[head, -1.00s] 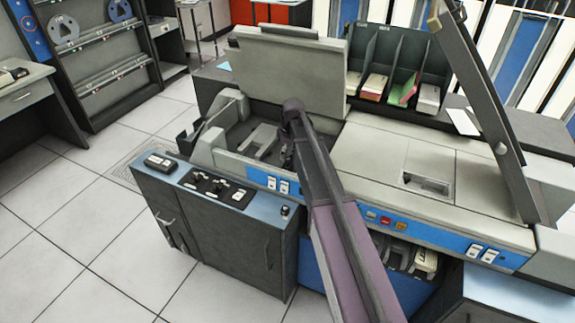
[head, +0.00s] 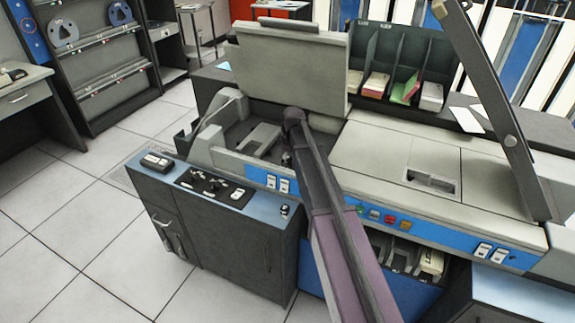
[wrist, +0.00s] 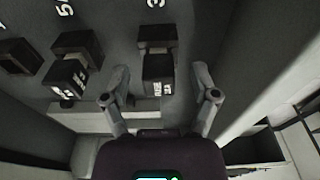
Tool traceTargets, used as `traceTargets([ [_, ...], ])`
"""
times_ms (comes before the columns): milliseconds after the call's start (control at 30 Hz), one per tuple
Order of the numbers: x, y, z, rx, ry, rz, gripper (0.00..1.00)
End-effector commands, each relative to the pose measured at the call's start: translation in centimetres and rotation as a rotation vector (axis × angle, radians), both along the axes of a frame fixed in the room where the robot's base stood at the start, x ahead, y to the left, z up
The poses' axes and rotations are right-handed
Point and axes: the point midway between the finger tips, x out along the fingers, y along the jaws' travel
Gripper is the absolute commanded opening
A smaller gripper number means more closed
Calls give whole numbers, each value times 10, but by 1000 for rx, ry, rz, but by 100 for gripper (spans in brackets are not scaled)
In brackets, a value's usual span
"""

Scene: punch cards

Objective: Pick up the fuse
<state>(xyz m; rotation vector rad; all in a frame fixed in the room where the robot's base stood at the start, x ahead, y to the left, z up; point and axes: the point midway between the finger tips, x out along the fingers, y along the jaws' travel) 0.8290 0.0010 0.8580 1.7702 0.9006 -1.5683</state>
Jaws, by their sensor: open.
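In the wrist view, a dark block with white print (wrist: 158,72), which looks like a fuse, sits on a grey panel below a number 3. Similar dark blocks (wrist: 68,77) sit to its left, near a number 5. My gripper (wrist: 162,96) is open and empty, its fingertips apart on either side and just short of the block by the 3. I cannot tell whether they touch anything. In the head view, my arm reaches into the opened machine (head: 262,138), and the gripper is mostly hidden behind the arm.
A raised lid (head: 290,70) stands behind the arm. A pale wall (wrist: 265,60) rises close to the gripper's right in the wrist view. A card rack (head: 385,60) stands behind the machine, and a control panel (head: 215,187) lies in front.

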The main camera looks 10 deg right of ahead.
Motion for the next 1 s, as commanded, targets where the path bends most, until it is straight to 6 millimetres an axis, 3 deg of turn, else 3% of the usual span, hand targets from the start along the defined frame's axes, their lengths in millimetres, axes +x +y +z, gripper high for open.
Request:
traceTargets([
  [467,0,0,0,0,0,0,77],
  [700,0,0,0,0,0,0,6],
  [733,0,0,0,0,0,0,0],
  [1000,0,0,0,0,0,1,0],
])
